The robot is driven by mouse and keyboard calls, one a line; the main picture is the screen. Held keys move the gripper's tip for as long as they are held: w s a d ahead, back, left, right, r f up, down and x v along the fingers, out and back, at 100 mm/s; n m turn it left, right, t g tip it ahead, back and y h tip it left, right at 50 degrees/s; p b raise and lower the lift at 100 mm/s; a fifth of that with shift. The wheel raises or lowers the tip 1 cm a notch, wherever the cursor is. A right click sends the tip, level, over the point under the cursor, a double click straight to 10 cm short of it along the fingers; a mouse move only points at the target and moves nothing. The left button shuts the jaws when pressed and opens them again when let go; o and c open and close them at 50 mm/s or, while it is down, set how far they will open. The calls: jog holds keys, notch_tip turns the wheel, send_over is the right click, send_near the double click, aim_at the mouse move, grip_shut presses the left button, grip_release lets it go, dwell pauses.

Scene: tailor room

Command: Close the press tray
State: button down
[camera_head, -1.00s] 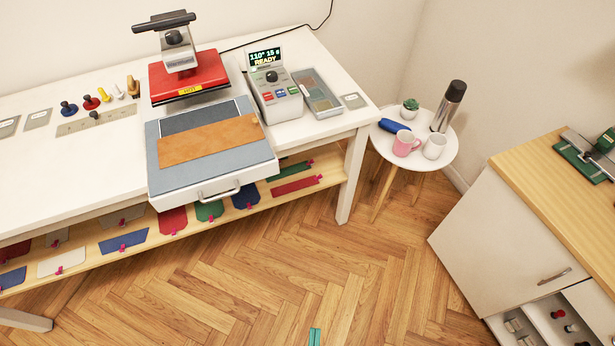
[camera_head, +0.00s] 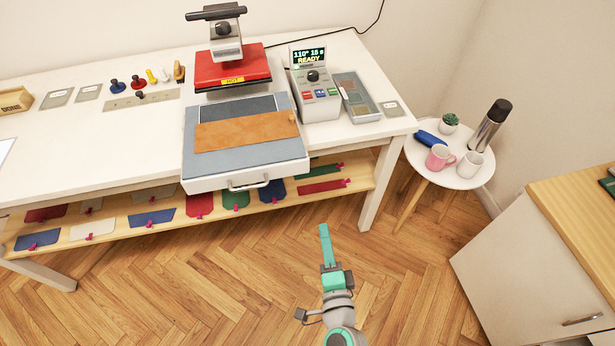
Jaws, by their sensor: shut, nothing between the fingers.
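The press tray (camera_head: 197,167) is pulled out toward the front of the white table, with its handle (camera_head: 248,184) on its front face. An orange-brown piece (camera_head: 247,131) and a dark grey piece (camera_head: 237,110) lie on its blue-grey top. The red press head (camera_head: 233,70) stands raised behind the tray, under a dark bar handle. My gripper (camera_head: 324,230) is shut and empty. In the picture it is over the floor, below and right of the tray handle, and apart from it.
The control box (camera_head: 318,98) reads READY on the table, beside a grey parts tray (camera_head: 357,97). A shelf with coloured pieces (camera_head: 349,199) runs under the table. A round side table (camera_head: 470,178) holds mugs and a flask. A white cabinet (camera_head: 520,260) stands at right. Open floor lies in front.

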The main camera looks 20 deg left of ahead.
notch_tip(320, 180, up, 3)
jog(key=w+a+y, duration=0.1)
jog(key=w+a, duration=0.1)
jog(key=y, duration=0.1)
send_near(305, 168)
jog(key=x, duration=0.6)
jog(key=shift+w+a+r, duration=0.1)
jog(key=shift+w+a, duration=0.05)
jog(key=shift+a, duration=0.05)
jog(key=shift+w, duration=0.1)
